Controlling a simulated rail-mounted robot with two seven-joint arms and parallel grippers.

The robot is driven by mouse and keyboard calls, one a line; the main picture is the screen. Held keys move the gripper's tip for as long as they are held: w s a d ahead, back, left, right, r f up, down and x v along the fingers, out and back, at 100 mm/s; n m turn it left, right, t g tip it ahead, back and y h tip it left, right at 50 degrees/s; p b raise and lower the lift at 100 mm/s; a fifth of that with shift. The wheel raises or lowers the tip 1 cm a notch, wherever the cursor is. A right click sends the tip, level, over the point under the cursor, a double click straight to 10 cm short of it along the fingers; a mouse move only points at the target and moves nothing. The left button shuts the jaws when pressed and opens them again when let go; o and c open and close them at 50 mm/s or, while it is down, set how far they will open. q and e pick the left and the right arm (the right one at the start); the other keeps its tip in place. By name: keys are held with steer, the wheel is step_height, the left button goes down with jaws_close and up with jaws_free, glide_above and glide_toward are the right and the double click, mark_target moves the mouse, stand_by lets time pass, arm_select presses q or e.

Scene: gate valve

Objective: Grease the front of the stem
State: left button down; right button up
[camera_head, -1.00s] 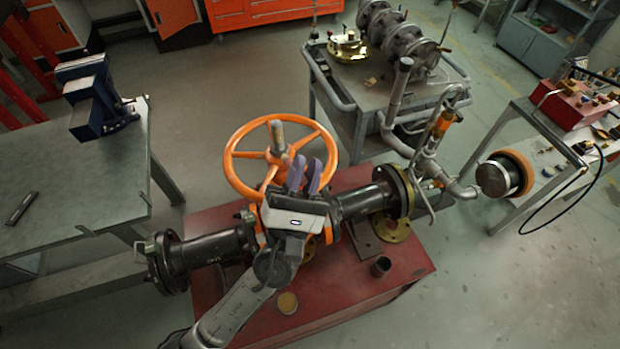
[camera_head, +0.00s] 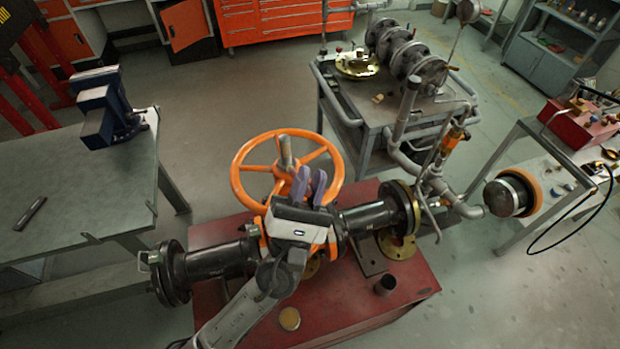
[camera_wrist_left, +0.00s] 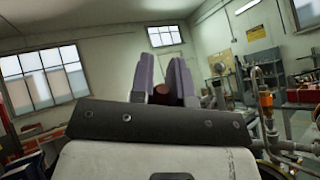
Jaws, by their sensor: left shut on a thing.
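The grey stem (camera_head: 286,152) stands up through the hub of the orange handwheel (camera_head: 240,188) on the gate valve. My left gripper (camera_head: 309,186) is in front of the valve, its purple-grey fingers pointing up just right of and below the stem in the head view. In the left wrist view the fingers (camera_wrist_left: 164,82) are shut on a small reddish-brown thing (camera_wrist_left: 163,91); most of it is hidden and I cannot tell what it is. Whether it touches the stem cannot be told. My right gripper is not in view.
The valve's dark pipe (camera_head: 220,260) runs across a red bench (camera_head: 350,312). A round tin with a yellowish top (camera_head: 289,319) and a dark cup (camera_head: 385,286) stand on the bench. A grey table with a blue vise (camera_head: 105,110) is left, a cart (camera_head: 385,108) behind.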

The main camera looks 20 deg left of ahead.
arm_select(q)
steer(key=shift+w+a, duration=0.55)
steer(key=shift+w, duration=0.05)
stand_by(0.3)
step_height(320, 180, up, 4)
steer(key=p, duration=0.3)
steer(key=shift+s+d+f, duration=0.1)
steer(key=shift+f, duration=0.1)
steer(key=shift+r+p, duration=1.75)
steer(key=shift+f+b, duration=2)
steer(key=shift+f, duration=0.1)
step_height(320, 180, down, 3)
steer(key=b, duration=0.3)
